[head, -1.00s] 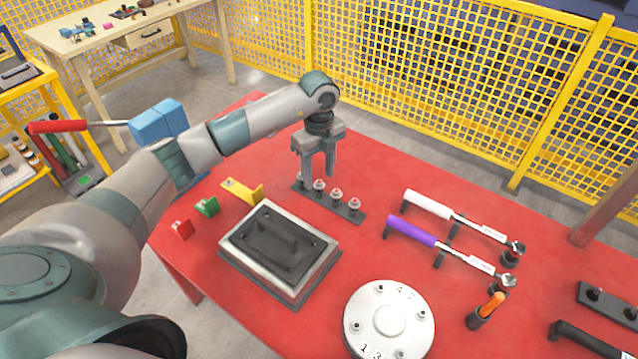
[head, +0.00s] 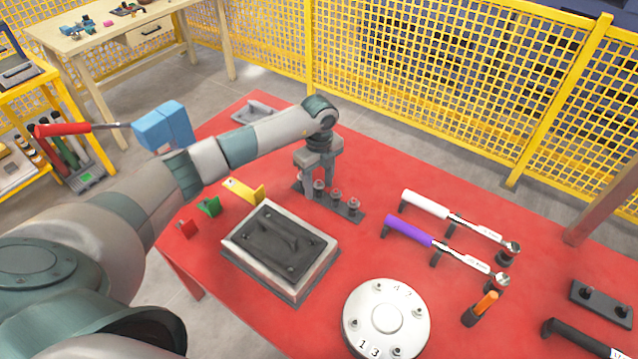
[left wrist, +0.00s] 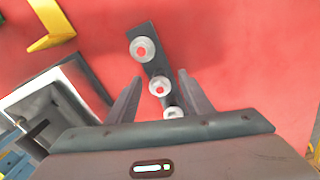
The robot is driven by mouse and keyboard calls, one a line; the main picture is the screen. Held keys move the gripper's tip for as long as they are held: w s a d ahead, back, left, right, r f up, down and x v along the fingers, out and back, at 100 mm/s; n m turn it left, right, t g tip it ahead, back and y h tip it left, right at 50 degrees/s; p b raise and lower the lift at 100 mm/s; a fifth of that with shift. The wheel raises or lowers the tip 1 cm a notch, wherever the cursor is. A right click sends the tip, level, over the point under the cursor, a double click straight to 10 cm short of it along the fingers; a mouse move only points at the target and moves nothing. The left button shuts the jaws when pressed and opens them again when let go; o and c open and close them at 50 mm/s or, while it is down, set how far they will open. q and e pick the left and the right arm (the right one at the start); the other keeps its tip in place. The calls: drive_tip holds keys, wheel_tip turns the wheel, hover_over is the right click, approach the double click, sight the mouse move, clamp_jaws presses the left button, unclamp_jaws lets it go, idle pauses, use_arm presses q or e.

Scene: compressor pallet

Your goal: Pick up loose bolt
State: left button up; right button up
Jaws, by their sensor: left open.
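Several grey bolts stand upright in a row on a dark strip-shaped rack (head: 345,211) on the red table. A bolt at the near end (head: 354,205) and another beside it (head: 336,195) show clearly in the head view. My left gripper (head: 317,182) is open, pointing down over the far part of the rack, and partly hides the bolts there. In the left wrist view three bolts show; the middle bolt (left wrist: 160,87) appears between the open fingers (left wrist: 160,78), and another (left wrist: 142,49) lies beyond them. Contact cannot be told. My right gripper is not in view.
A metal-framed block with a dark top (head: 279,245) stands nearby, with yellow (head: 243,190), green (head: 209,207) and red (head: 187,228) pieces to its left. A white numbered disc (head: 386,318) and white (head: 427,205) and purple (head: 410,231) handled wrenches lie right. Red table between is clear.

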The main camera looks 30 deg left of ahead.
use_arm(q)
drive_tip(key=shift+f, duration=0.1)
drive_tip(key=shift+c, duration=0.4)
drive_tip(key=c, duration=1)
